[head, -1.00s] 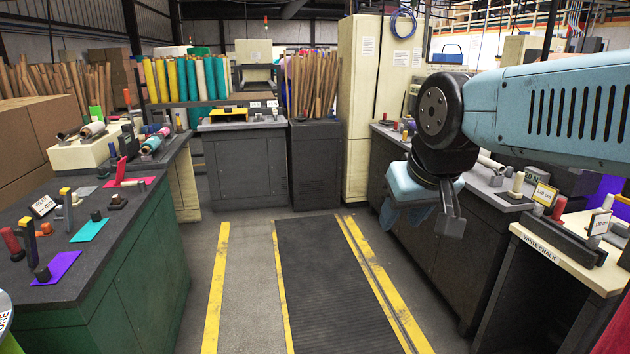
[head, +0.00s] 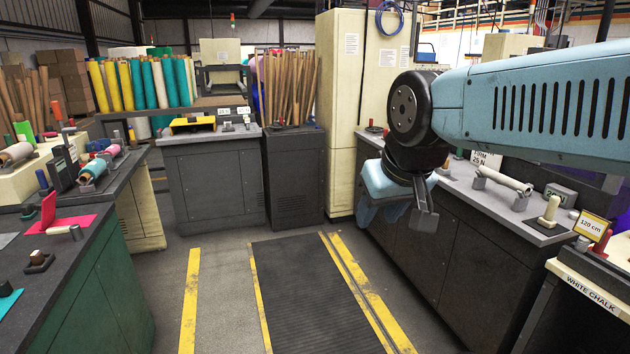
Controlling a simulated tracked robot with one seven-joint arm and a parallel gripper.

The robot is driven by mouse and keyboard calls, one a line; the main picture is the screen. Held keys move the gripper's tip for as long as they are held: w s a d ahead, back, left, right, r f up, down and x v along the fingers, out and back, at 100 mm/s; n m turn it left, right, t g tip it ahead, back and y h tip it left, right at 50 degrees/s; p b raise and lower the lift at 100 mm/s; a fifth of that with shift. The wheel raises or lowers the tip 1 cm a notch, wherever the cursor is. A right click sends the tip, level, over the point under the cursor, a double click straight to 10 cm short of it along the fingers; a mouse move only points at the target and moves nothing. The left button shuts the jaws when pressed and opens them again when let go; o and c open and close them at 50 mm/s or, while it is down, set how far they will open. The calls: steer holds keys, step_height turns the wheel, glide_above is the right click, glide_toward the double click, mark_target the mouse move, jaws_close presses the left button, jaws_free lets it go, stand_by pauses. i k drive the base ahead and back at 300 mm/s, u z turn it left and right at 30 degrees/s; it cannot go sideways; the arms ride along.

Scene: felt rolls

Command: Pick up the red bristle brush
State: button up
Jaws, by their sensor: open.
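I cannot make out a red bristle brush for certain. A red upright piece (head: 48,211) stands on a pink felt sheet on the left green-sided counter (head: 95,262); its shape is too small to name. My gripper (head: 424,216) hangs over the floor in front of the right-hand counter, pointing down, open and empty. It is well apart from both red items. Its fingers are seen only partly from this side.
A dark ribbed mat (head: 315,295) lies on the floor between yellow lines, with a clear aisle. Grey cabinets (head: 213,185) close the far end. The right dark counter (head: 455,240) holds a pale roll (head: 503,180). A "WHITE CHALK" bench (head: 580,300) stands at the lower right.

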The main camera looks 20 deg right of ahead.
mark_target(597, 249)
steer(key=i, duration=2.55)
steer(key=z, duration=3.4)
steer(key=i, duration=0.7)
steer(key=z, duration=0.5)
